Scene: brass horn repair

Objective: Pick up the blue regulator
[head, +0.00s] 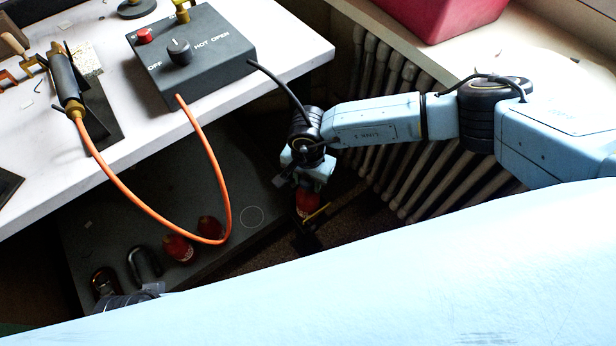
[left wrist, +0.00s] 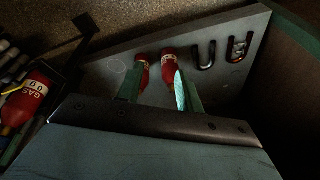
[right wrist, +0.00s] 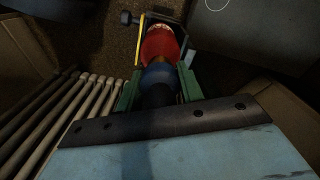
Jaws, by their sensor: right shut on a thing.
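The blue regulator (right wrist: 159,77) shows in the right wrist view, between the green fingers of my right gripper (right wrist: 157,90), which is shut on it. A red gas canister (right wrist: 160,44) lies in line just beyond it; I cannot tell whether they are joined. In the head view my right gripper (head: 308,178) is low beside the radiator, above the red canister (head: 307,203); the regulator is hidden there. The canister, labelled GAS, also shows in the left wrist view (left wrist: 34,88). My left gripper (left wrist: 158,95) is open, its fingers apart, with two other red canisters beyond.
A dark bracket with a yellow edge (head: 318,212) is by the canister. The low grey shelf (head: 150,195) holds two red canisters (head: 178,247) and U-shaped shackles (head: 146,262). Above it are the white bench (head: 290,50), control box (head: 190,55) and looping orange hose (head: 212,160). The radiator (head: 400,165) stands close right.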

